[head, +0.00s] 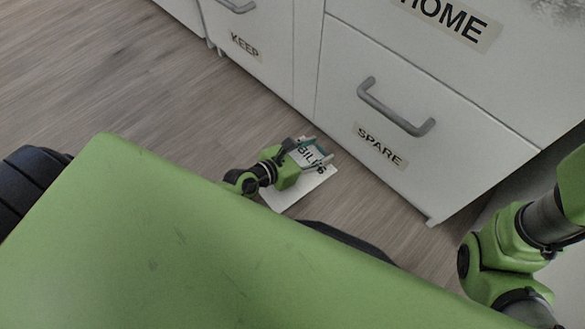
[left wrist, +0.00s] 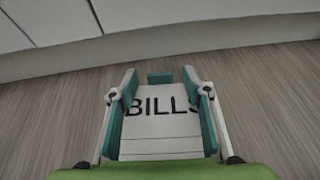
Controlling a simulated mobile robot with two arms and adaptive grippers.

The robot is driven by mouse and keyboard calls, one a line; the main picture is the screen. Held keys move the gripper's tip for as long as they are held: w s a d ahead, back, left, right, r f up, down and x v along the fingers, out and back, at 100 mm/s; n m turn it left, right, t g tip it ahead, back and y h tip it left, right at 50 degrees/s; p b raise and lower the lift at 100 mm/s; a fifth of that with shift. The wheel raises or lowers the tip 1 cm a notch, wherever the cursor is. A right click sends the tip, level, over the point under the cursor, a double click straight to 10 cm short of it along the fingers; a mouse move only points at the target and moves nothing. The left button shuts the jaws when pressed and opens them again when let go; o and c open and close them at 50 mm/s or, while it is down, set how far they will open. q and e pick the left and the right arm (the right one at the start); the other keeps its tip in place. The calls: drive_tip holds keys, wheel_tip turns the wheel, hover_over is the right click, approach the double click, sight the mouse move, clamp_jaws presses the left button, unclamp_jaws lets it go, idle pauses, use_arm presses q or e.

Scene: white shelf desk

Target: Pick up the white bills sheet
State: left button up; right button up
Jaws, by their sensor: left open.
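The white bills sheet (head: 317,178) lies flat on the wooden floor, in front of the drawer labelled SPARE. My left gripper (head: 318,152) is over the sheet with its fingers apart, and it hides part of the sheet and its lettering. In the left wrist view the sheet (left wrist: 160,120) shows between the two teal-padded fingers of my left gripper (left wrist: 160,84), with the word BILLS readable. I cannot tell whether the fingers touch the sheet. My right gripper is not in view; only part of my right arm shows at the right edge.
A white cabinet stands just beyond the sheet, with a SPARE drawer (head: 400,105), a KEEP drawer (head: 243,45) and a HOME label (head: 450,20) above. Grey handles stick out from the drawers. Bare wooden floor (head: 110,85) is free to the left.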

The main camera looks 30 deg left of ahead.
use_arm(q)
drive_tip(key=shift+w+d+f, duration=0.1)
drive_tip(key=shift+w+f, duration=0.05)
drive_tip(key=shift+w, duration=0.2)
drive_tip(key=c, duration=1.1)
drive_tip(key=shift+r+p, duration=0.9)
drive_tip(key=shift+r, duration=0.05)
drive_tip(key=r, duration=0.1)
drive_tip(key=p, duration=0.1)
drive_tip(key=r+p, duration=0.1)
drive_tip(key=shift+s+a+r, duration=0.2)
drive_tip(key=shift+a+r, duration=0.05)
drive_tip(key=shift+r, duration=0.05)
drive_tip(key=shift+s+a+r+p, duration=0.3)
drive_tip(key=shift+s+a+r, duration=0.95)
drive_tip(key=shift+a, duration=0.7)
drive_tip(key=shift+s+a+r+p, duration=0.35)
drive_tip(key=shift+s+a+r, duration=0.55)
drive_tip(key=shift+a+r, duration=0.85)
drive_tip(key=shift+s+a+r+p, duration=0.3)
drive_tip(key=shift+s+a+r, duration=0.9)
drive_tip(key=shift+a, duration=0.9)
